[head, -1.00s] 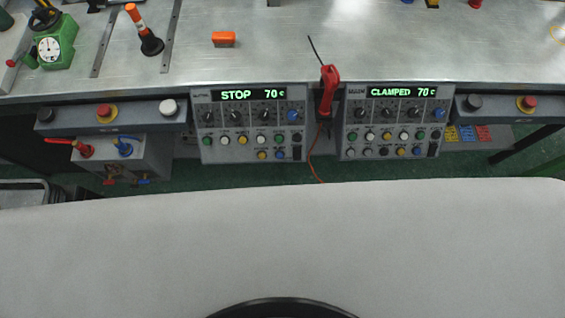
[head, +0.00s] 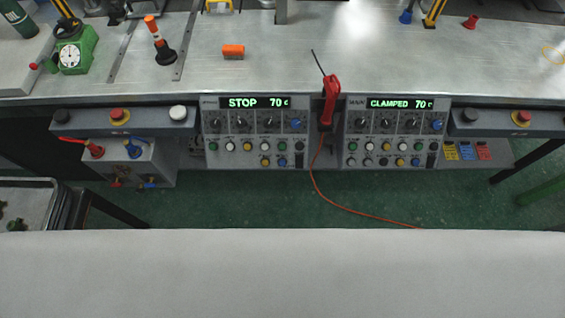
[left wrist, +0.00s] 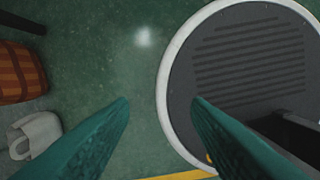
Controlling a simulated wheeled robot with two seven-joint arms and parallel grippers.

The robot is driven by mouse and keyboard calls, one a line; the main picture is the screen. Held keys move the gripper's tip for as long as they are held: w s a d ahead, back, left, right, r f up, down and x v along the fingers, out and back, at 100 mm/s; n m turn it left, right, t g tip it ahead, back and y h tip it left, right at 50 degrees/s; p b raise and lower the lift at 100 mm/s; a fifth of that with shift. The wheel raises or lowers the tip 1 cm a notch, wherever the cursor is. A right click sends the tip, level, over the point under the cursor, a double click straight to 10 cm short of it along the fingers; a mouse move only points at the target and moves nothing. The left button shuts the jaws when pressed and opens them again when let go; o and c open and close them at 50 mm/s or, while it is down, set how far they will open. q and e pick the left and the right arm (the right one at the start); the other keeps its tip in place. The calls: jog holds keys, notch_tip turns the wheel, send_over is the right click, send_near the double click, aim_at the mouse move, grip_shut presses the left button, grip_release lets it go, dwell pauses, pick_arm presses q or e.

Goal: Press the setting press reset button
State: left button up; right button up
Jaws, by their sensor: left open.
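Two control panels hang on the bench front in the head view. The left panel (head: 255,155) reads STOP 70 c and the right panel (head: 395,158) reads CLAMPED 70 c. Each has knobs above rows of small green, white, yellow, blue and black buttons; their labels are too small to read, so I cannot tell which is the reset button. My left gripper (left wrist: 160,105) shows only in the left wrist view, open and empty, its two green fingers apart above the green floor. My right gripper is in neither current view.
A red hand tool (head: 329,100) with an orange cable hangs between the panels. Red stop buttons (head: 119,115) sit on bars at both sides. An orange block (head: 233,51) and a green dial gauge (head: 74,52) stand on the metal bench (head: 300,60). A round grey platform (left wrist: 250,70) lies below my left gripper.

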pick_arm(q)
jog(key=shift+s, duration=0.4)
jog(key=shift+c, duration=1.4)
jog(key=c, duration=0.3)
jog(key=shift+w, duration=0.1)
grip_shut()
jog(key=shift+w, duration=0.65)
pick_arm(e)
jog(key=shift+w, duration=0.35)
pick_arm(q)
jog(key=shift+s, duration=0.3)
pick_arm(e)
jog(key=shift+s, duration=0.2)
